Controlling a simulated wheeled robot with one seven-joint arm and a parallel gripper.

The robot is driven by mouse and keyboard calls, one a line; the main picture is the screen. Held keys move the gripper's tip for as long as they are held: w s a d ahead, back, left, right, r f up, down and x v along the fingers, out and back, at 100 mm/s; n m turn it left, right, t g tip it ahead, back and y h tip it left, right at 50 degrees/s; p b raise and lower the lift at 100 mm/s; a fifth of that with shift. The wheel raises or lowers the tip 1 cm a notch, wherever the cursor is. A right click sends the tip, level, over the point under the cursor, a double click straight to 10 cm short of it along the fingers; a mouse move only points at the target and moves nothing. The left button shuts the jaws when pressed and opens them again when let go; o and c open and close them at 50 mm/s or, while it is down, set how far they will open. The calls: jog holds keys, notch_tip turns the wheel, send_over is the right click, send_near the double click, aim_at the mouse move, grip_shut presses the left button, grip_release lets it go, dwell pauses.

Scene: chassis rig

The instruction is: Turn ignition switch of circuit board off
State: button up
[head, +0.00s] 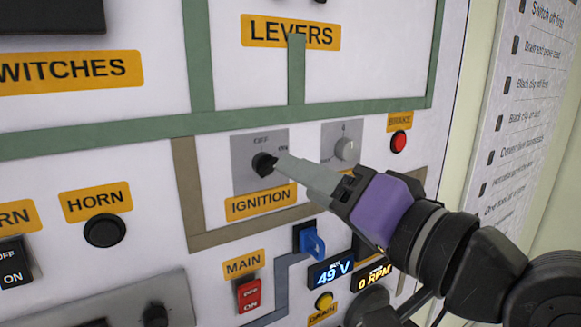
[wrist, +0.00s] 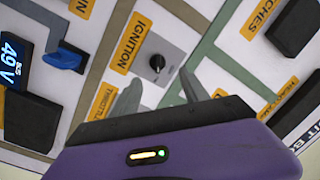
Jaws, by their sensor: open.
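The ignition switch is a black rotary knob (head: 263,164) on a grey plate (head: 243,177), above a yellow IGNITION label (head: 260,199). OFF is printed above the knob and ON to its upper right. The knob's ridge seems to point toward ON, but a finger is close in front of its right side. My gripper (head: 281,164) reaches in from the right, its fingertips close to the knob. In the wrist view the knob (wrist: 157,64) shows beyond the gap between the two spread fingers (wrist: 159,79). The gripper is open and empty; contact cannot be told.
A second grey knob (head: 346,149) and a red BRAKE button (head: 398,142) lie right of the ignition. Below are a blue key-like switch (head: 313,243), a 49 V display (head: 331,270) and a red MAIN switch (head: 249,295). A black HORN button (head: 104,230) is at left.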

aim_at(272, 169)
jog(key=x, duration=0.2)
jog(key=p+x, duration=0.1)
jog(key=x, duration=0.4)
jog(key=shift+w+a+f, duration=0.25)
jog(key=shift+w+f, duration=0.05)
jog(key=shift+f, duration=0.05)
grip_shut()
